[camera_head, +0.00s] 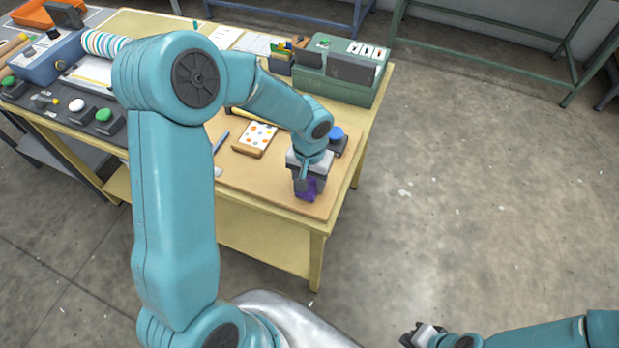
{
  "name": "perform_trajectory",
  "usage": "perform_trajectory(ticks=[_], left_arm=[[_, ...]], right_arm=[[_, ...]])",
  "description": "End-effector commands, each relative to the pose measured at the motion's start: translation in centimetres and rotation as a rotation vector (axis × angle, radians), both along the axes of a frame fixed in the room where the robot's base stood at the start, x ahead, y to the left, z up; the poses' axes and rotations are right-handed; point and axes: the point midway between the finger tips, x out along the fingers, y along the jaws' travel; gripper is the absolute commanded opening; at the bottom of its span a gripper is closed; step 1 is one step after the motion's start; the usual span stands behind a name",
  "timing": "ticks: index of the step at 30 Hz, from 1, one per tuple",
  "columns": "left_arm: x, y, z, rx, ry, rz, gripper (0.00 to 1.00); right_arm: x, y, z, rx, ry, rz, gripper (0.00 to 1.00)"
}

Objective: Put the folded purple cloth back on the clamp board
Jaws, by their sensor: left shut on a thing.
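My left gripper (304,187) points down over the front right corner of the table and is shut on the purple cloth (308,194). Only a small dark purple part of the cloth shows below and between the fingers. The cloth is over a tan board (262,188) near its front edge; I cannot tell whether it touches it. A small wooden block with a white, dotted face (257,138) lies further back on this board. I cannot tell which piece is the clamp board. My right gripper (420,334) is low at the bottom edge, away from the table; its jaws are unclear.
A blue round button on a dark base (336,134) stands just behind my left gripper. A green box (345,70) stands at the table's back right. A blue pen (221,142) lies left of the block. Button boxes (104,117) are at the left. Floor at right is clear.

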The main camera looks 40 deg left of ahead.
Motion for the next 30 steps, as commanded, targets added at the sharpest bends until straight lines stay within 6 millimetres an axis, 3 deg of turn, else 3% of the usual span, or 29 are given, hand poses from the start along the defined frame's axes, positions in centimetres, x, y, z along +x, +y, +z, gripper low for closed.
perform_trajectory(ticks=[12,13,15,25,30], left_arm=[[0.0,0.0,-0.7,0.0,-0.001,0.0,0.24],[0.0,0.0,-0.7,0.0,-0.001,0.0,0.55],[0.0,0.0,-0.6,0.0,-0.001,0.0,0.78],[0.0,0.0,-0.3,0.0,-0.001,0.0,0.78],[0.2,0.1,2.0,0.002,-0.008,0.001,0.78]], right_arm=[[0.0,0.0,-0.5,0.0,0.0,0.0,0.0],[0.0,0.0,-0.5,0.0,0.0,0.0,0.0],[0.0,0.0,-0.4,0.0,0.0,0.0,0.0],[0.0,0.0,-0.1,0.0,0.0,0.0,0.0],[0.0,0.0,0.0,0.0,0.0,0.0,0.0]])
